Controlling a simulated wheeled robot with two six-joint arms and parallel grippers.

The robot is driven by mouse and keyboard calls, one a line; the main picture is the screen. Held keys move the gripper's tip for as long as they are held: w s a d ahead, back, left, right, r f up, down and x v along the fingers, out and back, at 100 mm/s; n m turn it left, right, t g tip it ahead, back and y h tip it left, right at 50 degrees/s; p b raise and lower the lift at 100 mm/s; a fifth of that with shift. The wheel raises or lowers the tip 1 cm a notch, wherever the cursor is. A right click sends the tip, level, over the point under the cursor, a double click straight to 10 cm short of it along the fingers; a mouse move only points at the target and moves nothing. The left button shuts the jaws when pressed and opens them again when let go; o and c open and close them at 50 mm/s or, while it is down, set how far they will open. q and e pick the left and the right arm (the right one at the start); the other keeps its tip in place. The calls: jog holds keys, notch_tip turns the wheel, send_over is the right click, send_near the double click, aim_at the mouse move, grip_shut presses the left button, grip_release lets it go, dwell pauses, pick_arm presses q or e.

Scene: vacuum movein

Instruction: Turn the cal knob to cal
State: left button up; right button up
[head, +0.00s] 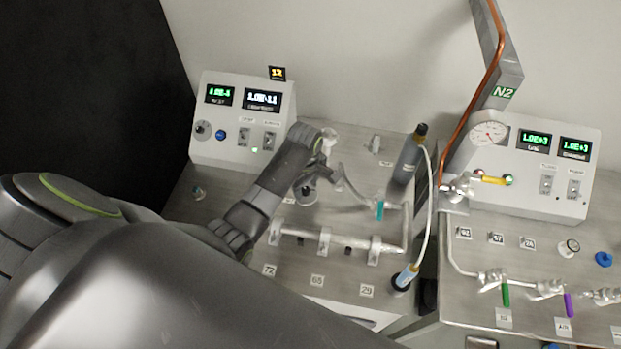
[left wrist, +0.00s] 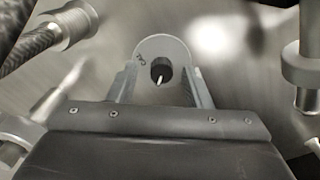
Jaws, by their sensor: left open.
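A round light dial plate (left wrist: 163,46) with a dark knob (left wrist: 161,70) shows in the left wrist view. The knob has a white pointer line tilted slightly toward the lower left. Small dark lettering on the plate's left side is too small to read surely. My left gripper (left wrist: 160,86) is open, with one finger on each side of the knob and visible gaps to it. In the head view my left gripper (head: 306,180) is over the bench behind the horizontal pipe, partly hidden by its own arm. My right gripper is not in view.
A metal pipe (head: 340,240) with valves runs across the bench in front of the gripper. A teal-handled valve (head: 380,210) and a dark cylinder (head: 409,158) stand to the right. A display console (head: 243,115) stands behind, left; another console (head: 545,165) is at right.

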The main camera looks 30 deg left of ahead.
pick_arm(q)
jog(key=shift+f, duration=0.2)
jog(key=shift+s, duration=0.1)
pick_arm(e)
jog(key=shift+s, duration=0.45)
pick_arm(q)
jog(key=shift+r, duration=0.1)
jog(key=shift+c, duration=0.4)
jog(key=shift+s, duration=0.1)
jog(key=shift+c, duration=1.1)
grip_shut()
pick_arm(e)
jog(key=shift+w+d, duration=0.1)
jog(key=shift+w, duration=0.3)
